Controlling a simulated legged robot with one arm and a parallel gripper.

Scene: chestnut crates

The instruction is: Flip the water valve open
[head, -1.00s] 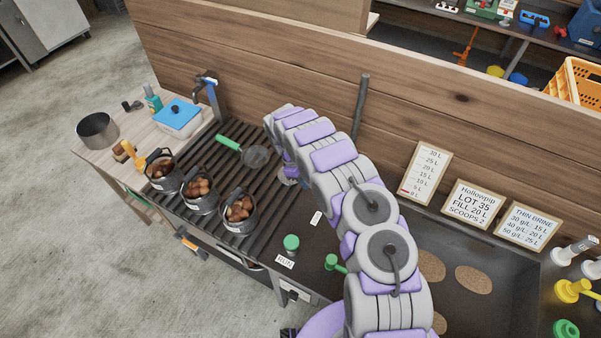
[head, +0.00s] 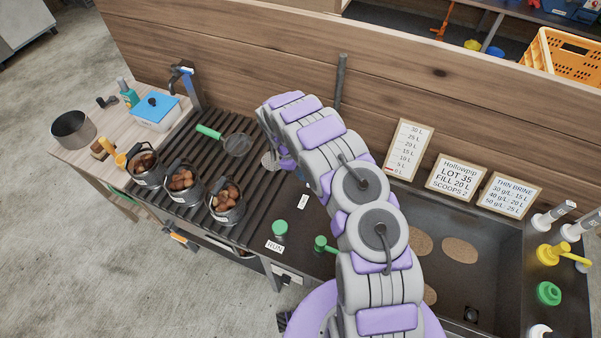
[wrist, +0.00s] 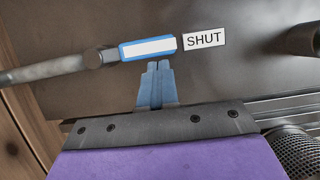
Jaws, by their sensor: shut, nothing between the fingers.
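The water valve's lever (wrist: 148,47), a white bar with a blue edge, lies across the wrist view. It joins a grey pipe (wrist: 50,69) at a fitting on its left. Its right end points at a label reading SHUT (wrist: 204,38). My gripper (wrist: 157,66) is shut and empty, its blue fingertips just below the lever's middle in the picture. I cannot tell whether they touch it. In the head view my arm hides the lever and most of the gripper.
A strainer with a green handle (head: 208,132) and several pots of chestnuts (head: 224,207) stand on the slatted rack to the left. A green knob (head: 280,228) labelled RUN and a green valve (head: 323,244) are near the front. A dark upright pipe (head: 340,85) rises at the back.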

